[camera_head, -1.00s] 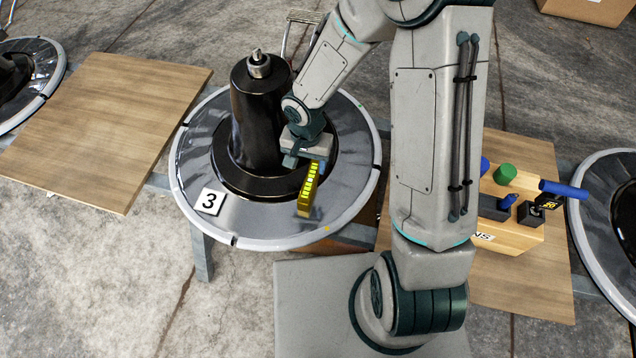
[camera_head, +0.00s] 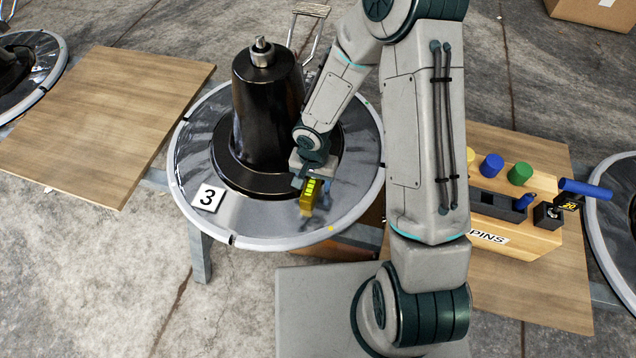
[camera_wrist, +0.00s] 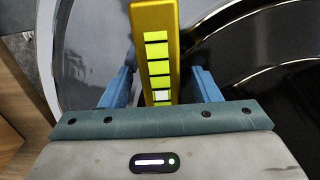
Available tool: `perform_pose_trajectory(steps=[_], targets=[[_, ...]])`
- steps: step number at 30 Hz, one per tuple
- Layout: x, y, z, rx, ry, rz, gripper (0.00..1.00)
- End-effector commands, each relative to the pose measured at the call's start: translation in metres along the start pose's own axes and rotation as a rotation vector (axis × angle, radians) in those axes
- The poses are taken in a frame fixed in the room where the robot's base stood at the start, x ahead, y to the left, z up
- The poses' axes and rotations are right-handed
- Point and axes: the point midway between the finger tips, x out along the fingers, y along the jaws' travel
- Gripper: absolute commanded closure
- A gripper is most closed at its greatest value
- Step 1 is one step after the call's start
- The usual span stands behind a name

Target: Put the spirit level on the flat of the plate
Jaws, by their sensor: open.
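The yellow spirit level (camera_head: 308,199), with bright yellow-green windows, is at the near right part of the round grey plate (camera_head: 262,228), beside the black column's base ring. It appears to rest on the plate's flat. My gripper (camera_head: 313,181) is over its far end and hides that part. In the wrist view the level (camera_wrist: 155,45) runs up the picture between my two blue fingers (camera_wrist: 163,88), which stand open with a gap on each side. The contact between the level's underside and the plate is hard to see.
The tall black column (camera_head: 268,115) stands at the plate's middle, left of my gripper. A white card marked 3 (camera_head: 207,198) lies on the plate. A bare wooden board (camera_head: 105,120) is at left. A wooden pin block (camera_head: 515,205) with coloured pins sits on a board at right.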

Motion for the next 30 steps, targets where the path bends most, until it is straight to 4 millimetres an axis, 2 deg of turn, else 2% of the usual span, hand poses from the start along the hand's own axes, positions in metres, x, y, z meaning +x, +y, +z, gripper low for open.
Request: perform_pose_trajectory(steps=[2,3,8,9,20,25,29,30], targets=[[-0.001,0.000,0.000,0.000,0.000,0.000,0.44],[-0.001,0.000,0.000,0.000,0.000,0.000,0.49],[-0.001,0.000,0.000,0.000,0.000,0.000,0.94],[-0.001,0.000,0.000,0.000,0.000,0.000,0.98],[-0.007,0.000,0.000,0.000,0.001,-0.001,1.00],[-0.026,0.000,-0.001,0.001,0.003,-0.001,1.00],[-0.051,0.000,-0.001,0.003,0.003,-0.002,1.00],[-0.053,0.012,-0.003,0.006,0.002,0.001,1.00]])
